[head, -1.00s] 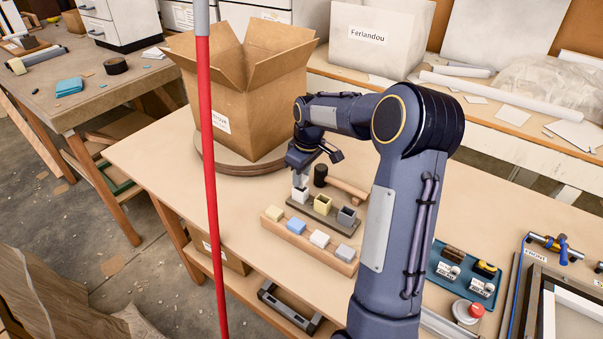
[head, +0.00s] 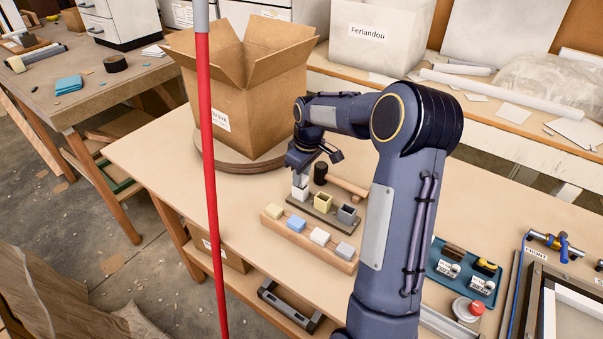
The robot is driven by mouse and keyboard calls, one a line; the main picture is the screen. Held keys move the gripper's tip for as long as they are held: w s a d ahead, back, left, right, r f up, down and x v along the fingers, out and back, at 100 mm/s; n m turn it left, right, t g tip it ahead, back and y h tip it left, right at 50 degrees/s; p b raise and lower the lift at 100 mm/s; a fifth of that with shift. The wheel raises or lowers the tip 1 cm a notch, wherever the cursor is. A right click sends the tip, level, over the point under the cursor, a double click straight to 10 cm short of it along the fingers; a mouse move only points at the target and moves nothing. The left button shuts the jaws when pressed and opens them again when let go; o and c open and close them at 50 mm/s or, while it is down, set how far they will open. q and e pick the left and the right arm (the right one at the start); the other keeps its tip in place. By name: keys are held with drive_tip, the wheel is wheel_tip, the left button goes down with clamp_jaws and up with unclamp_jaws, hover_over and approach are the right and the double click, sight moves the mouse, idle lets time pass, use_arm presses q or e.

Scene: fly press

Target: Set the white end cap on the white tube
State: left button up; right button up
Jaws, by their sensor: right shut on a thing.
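The white tube (head: 299,194) stands at the left end of a dark holder, beside a yellow tube (head: 323,202) and a grey tube (head: 347,214), both open at the top. My right gripper (head: 300,181) points down at the white tube and is shut on it; its fingers are small here and partly hidden by my wrist. A white end cap (head: 319,236) sits in a wooden rack (head: 306,248) in front of the holder, between a blue cap (head: 296,222) and a grey cap (head: 345,251). A cream cap (head: 274,211) is at the rack's left end. My left gripper is not in view.
A dark-headed mallet (head: 345,185) lies just behind the holder. An open cardboard box (head: 250,100) stands on a round board behind it. A red pole (head: 211,180) rises in front at left. A blue tray (head: 447,285) lies at right. Bare tabletop shows left of the rack.

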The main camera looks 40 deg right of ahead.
drive_tip(key=shift+f, duration=0.25)
idle(0.3)
drive_tip(key=o, duration=1.2)
drive_tip(key=shift+c, duration=0.2)
drive_tip(key=shift+r, duration=0.15)
drive_tip(key=shift+r+p, duration=2.8)
drive_tip(key=shift+r, duration=0.65)
